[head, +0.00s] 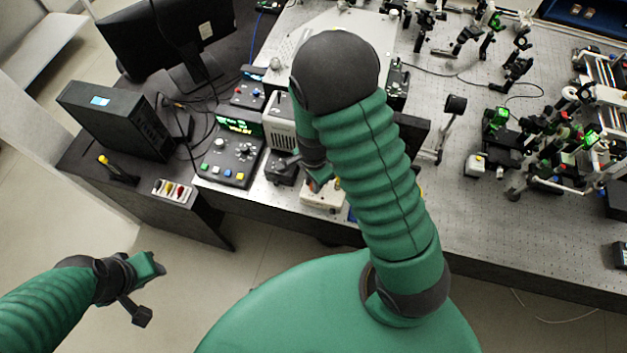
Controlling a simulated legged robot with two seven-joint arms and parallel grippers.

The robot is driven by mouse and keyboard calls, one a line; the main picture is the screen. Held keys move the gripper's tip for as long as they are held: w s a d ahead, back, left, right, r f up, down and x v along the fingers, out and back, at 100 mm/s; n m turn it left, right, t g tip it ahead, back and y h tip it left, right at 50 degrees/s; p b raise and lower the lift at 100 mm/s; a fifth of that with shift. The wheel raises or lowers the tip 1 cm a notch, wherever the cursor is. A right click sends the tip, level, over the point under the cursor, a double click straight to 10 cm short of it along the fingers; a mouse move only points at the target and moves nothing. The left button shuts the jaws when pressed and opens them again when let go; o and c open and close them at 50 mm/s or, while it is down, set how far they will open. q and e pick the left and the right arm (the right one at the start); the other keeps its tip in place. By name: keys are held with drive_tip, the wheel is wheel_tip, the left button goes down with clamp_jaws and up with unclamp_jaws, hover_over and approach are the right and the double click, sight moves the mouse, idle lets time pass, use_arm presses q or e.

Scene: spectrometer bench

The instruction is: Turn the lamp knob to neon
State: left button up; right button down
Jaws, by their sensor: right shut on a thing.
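My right gripper (318,185) reaches down over the bench's front edge to a small cream-coloured box (322,200). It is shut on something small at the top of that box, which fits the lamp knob. The knob itself is hidden by the gripper and my forearm, so I cannot read its setting. My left gripper (158,267) hangs over the floor at the lower left, away from the bench and touching nothing.
A control box (230,150) with knobs, coloured buttons and a lit green display stands left of the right gripper. A power strip (174,191) lies further left. Optics crowd the perforated bench (460,230) at the right; its front strip is mostly clear.

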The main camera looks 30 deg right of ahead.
drive_tip(key=shift+w+r, duration=0.15)
drive_tip(key=shift+w, duration=0.05)
drive_tip(key=c, duration=1.4)
unclamp_jaws()
drive_tip(key=shift+o, duration=0.5)
drive_tip(key=shift+s, duration=0.1)
wheel_tip(320, 180, up, 17)
drive_tip(key=p, duration=0.1)
drive_tip(key=shift+f, duration=0.2)
